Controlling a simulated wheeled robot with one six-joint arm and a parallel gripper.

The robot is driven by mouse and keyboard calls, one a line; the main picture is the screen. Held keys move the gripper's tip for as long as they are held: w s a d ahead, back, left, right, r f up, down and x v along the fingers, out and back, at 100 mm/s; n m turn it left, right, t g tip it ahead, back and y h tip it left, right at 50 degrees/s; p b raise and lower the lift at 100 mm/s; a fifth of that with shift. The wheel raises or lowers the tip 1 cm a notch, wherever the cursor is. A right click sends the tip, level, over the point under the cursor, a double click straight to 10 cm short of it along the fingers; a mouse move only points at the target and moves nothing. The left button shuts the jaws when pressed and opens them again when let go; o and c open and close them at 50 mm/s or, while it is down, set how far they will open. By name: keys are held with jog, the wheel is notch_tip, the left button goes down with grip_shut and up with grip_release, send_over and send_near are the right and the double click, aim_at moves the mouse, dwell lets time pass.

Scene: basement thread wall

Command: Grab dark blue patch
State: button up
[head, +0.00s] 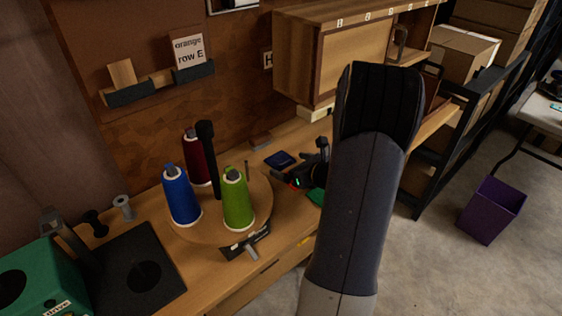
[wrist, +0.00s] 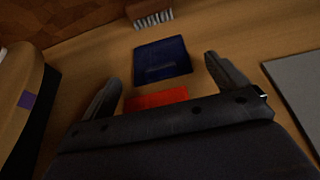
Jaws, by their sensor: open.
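The dark blue patch (wrist: 162,58) lies flat on the wooden bench, ahead of my gripper (wrist: 166,78) in the wrist view. It is a dark square with a paler strip near its front. My gripper's two fingers are spread and empty, one on each side, a little short of the patch. In the head view the dark blue patch (head: 279,160) lies beside the round board, and my gripper (head: 302,180) is just right of it, partly hidden by my arm.
A red patch (wrist: 156,99) lies nearer, between the fingers, and a brush (wrist: 153,19) lies beyond. A green patch (head: 316,196) is near the bench edge. Blue (head: 181,197), green (head: 237,202) and dark red (head: 199,160) thread cones stand on the round board (head: 262,200). A grey flat object (wrist: 298,84) is at right.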

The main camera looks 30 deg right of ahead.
jog(key=shift+c, duration=0.4)
jog(key=c, duration=1)
jog(key=shift+o, duration=0.2)
